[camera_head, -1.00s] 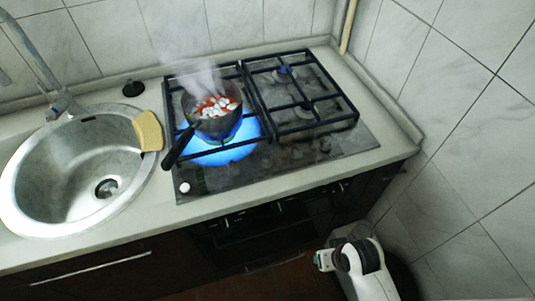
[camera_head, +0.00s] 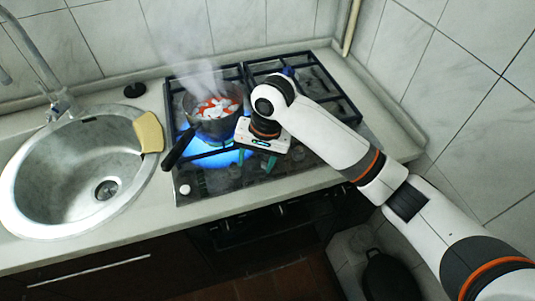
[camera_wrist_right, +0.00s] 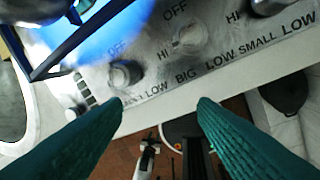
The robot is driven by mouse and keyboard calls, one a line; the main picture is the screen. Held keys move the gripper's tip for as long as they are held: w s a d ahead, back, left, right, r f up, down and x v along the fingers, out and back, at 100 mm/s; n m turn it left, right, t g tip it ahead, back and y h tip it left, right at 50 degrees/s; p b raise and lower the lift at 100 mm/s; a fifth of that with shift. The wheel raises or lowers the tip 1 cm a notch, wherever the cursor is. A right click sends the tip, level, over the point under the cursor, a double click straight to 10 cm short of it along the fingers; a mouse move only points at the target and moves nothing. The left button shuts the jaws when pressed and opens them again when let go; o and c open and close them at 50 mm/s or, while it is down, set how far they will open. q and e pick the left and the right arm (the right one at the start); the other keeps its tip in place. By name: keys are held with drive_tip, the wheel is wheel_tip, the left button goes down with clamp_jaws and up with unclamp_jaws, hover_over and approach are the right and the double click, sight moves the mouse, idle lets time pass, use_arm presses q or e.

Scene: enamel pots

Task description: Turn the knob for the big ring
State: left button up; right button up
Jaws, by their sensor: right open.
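The knob above the BIG label (camera_wrist_right: 187,40) is pale metal in the right wrist view, with HI at its left and OFF above it. Another knob (camera_wrist_right: 124,75) is to its left, and a third knob (camera_wrist_right: 270,5) is at the top right. My right gripper (camera_head: 256,161) is open over the front of the stove (camera_head: 222,182). In the right wrist view its teal fingers (camera_wrist_right: 160,104) are spread and empty, with tips below the knob row, touching no knob that I can see. My left gripper is out of view.
A steaming pot (camera_head: 214,112) with red and white food stands over a blue flame (camera_head: 222,158), close left of my right gripper. Its black handle (camera_head: 178,148) points to the front left. A sink (camera_head: 75,165) and yellow sponge (camera_head: 149,132) are further left.

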sight(267, 157)
drive_tip(key=w+d+r+m+h, duration=0.2)
drive_tip(key=w+d+r+m, duration=0.15)
drive_tip(key=w+r, duration=0.2)
drive_tip(key=f, duration=0.7)
drive_tip(key=a+f+p, duration=0.1)
drive_tip(key=f, duration=0.3)
